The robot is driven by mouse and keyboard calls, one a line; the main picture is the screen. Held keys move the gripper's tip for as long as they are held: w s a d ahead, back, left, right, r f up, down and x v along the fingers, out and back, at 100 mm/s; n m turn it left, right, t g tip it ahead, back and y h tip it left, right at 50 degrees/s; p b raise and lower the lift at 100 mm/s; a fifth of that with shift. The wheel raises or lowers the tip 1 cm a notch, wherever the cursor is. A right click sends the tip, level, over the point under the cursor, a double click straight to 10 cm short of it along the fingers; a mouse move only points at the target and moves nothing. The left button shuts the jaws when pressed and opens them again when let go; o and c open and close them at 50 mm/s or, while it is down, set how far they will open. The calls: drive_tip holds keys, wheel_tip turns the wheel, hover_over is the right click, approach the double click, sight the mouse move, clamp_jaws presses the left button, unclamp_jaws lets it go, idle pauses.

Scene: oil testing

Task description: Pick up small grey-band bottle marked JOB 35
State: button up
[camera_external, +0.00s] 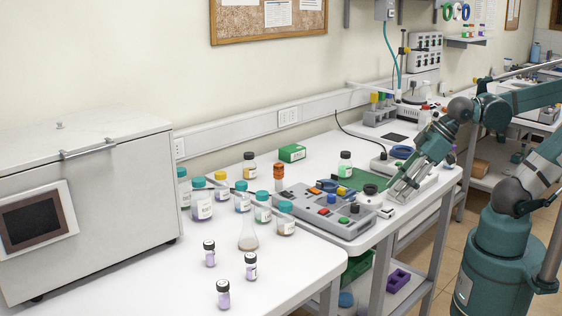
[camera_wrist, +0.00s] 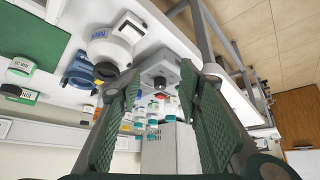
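Three small bottles with dark caps and pale purple contents stand upright at the front of the white bench: a rear one (camera_external: 209,254), a right one (camera_external: 250,267) and a front one (camera_external: 223,295). Their markings are too small to read, so I cannot tell which says JOB 35, and no grey band is clear. My gripper (camera_external: 398,191) is far to the right of them, over the right part of the bench by the control box. In the wrist view my gripper (camera_wrist: 160,75) has its two green-padded fingers spread wide with nothing held between them.
Teal-capped bottles (camera_external: 201,205) and a flask (camera_external: 248,236) stand behind the small bottles. A grey control box (camera_external: 325,210) with coloured knobs lies between them and my gripper. A large white oven (camera_external: 95,180) fills the left. The bench front is mostly bare.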

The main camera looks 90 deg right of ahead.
drive_tip(key=o, duration=0.4)
drive_tip(key=m+g+h+p, duration=0.4)
drive_tip(key=m+g+p, duration=0.3)
drive_tip(key=m+p, duration=0.85)
approach(347, 155)
drive_tip(key=shift+m, duration=0.35)
drive_tip(key=x, duration=0.7)
drive_tip(key=shift+w+a+f, duration=0.1)
drive_tip(key=shift+w+a, duration=0.1)
drive_tip(key=shift+a, duration=0.25)
drive_tip(key=shift+s+d+f+m+h, duration=0.15)
drive_tip(key=shift+d+f+m+h, duration=0.15)
drive_tip(key=shift+d, duration=0.3)
drive_tip(key=shift+f, duration=0.1)
